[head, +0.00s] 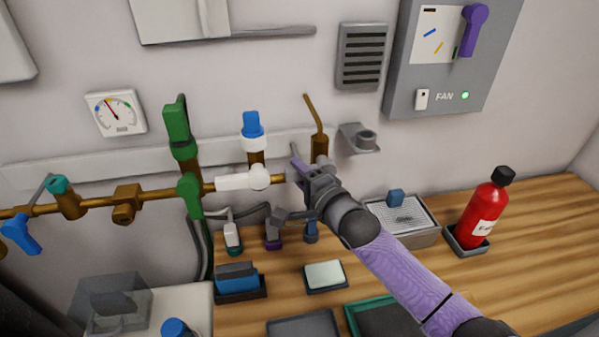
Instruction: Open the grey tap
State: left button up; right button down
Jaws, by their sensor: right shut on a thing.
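My right gripper (303,175) reaches in from the lower right to the right end of the brass pipe (150,193) on the wall. It is shut at the pipe fitting there, where the grey tap seems to be. The gripper hides most of that tap, so I cannot tell how its handle is turned. A brass upright with a bent spout (315,115) rises just behind the gripper. My left gripper is not in view.
Close to the left are a white lever (238,181), a blue-topped valve (252,128) and green valves (178,125). Hoses with plugs hang below. A red bottle (482,215) and a grey tray (412,235) stand on the wooden bench to the right.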

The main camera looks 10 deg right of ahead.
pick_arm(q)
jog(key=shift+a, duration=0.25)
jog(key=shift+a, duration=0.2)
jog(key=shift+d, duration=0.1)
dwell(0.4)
pick_arm(e)
jog(key=n+p, duration=0.1)
jog(key=f+n+g+h+p, duration=0.1)
jog(key=n+p, duration=0.1)
jog(key=shift+d+f+n, duration=0.2)
jog(key=shift+n, duration=0.1)
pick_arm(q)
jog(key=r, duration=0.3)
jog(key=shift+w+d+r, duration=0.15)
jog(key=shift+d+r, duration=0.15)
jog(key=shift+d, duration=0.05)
pick_arm(e)
jog(key=shift+d+f+n+g, duration=0.1)
jog(key=shift+f+n+g, duration=0.2)
jog(key=shift+f+n, duration=0.2)
